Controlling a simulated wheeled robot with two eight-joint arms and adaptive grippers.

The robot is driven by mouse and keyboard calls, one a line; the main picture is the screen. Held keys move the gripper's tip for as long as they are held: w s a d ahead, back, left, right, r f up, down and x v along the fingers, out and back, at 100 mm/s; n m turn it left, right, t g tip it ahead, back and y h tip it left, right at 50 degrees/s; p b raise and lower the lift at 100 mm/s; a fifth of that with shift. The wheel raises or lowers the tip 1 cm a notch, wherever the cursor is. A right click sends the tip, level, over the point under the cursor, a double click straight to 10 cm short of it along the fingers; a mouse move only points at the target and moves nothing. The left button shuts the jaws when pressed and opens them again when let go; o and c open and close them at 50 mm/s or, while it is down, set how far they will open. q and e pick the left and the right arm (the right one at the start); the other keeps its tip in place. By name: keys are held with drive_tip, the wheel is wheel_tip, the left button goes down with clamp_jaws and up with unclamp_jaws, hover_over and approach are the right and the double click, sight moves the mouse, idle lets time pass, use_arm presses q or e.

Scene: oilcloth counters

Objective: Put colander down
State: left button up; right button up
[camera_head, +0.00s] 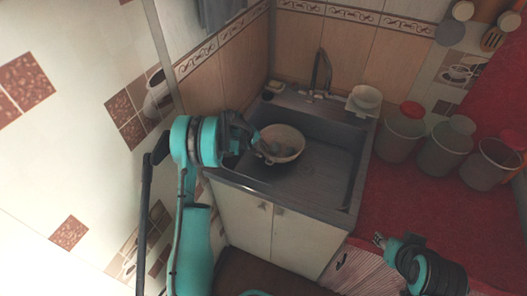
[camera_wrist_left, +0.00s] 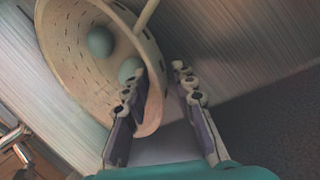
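The colander (camera_head: 291,137) is a pale, round, perforated bowl over the left part of the sink (camera_head: 325,178). In the left wrist view the colander (camera_wrist_left: 75,65) shows its inside, with two rounded blue-green things (camera_wrist_left: 100,41) in it. My left gripper (camera_head: 256,141) is at the colander's left side. Its fingers (camera_wrist_left: 156,76) are apart, one overlapping the inner wall and one outside the rim, with a gap beside the rim. I cannot tell whether the colander's base touches the sink floor. My right gripper (camera_head: 379,240) is low over the right counter, away from the colander; its finger opening is too small to judge.
A faucet (camera_head: 321,72) stands behind the sink. A tiled wall is close on the left. The sink's right part is clear.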

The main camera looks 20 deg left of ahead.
use_arm(q)
drive_tip(key=s+d+r+m+y, duration=0.1)
drive_tip(key=s+d+r, duration=0.1)
drive_tip(key=s+r, duration=0.45)
drive_tip(key=s+d+r+m+p, duration=0.1)
drive_tip(key=s+d+r+m, duration=0.15)
drive_tip(key=r, duration=0.65)
drive_tip(key=s+d+r+m+y, duration=0.1)
drive_tip(key=s+d+r, duration=0.2)
drive_tip(key=s+r, duration=0.3)
drive_tip(key=s+d+r+m+t, duration=0.1)
drive_tip(key=s+d+m, duration=0.1)
drive_tip(key=s, duration=0.7)
drive_tip(key=s+d+r+m+t+y, duration=0.1)
drive_tip(key=s+d+r+m, duration=0.1)
drive_tip(key=s, duration=0.8)
drive_tip(key=shift+s+d+r+m+t, duration=0.3)
drive_tip(key=shift+d+m+t, duration=0.15)
drive_tip(key=shift+m, duration=0.5)
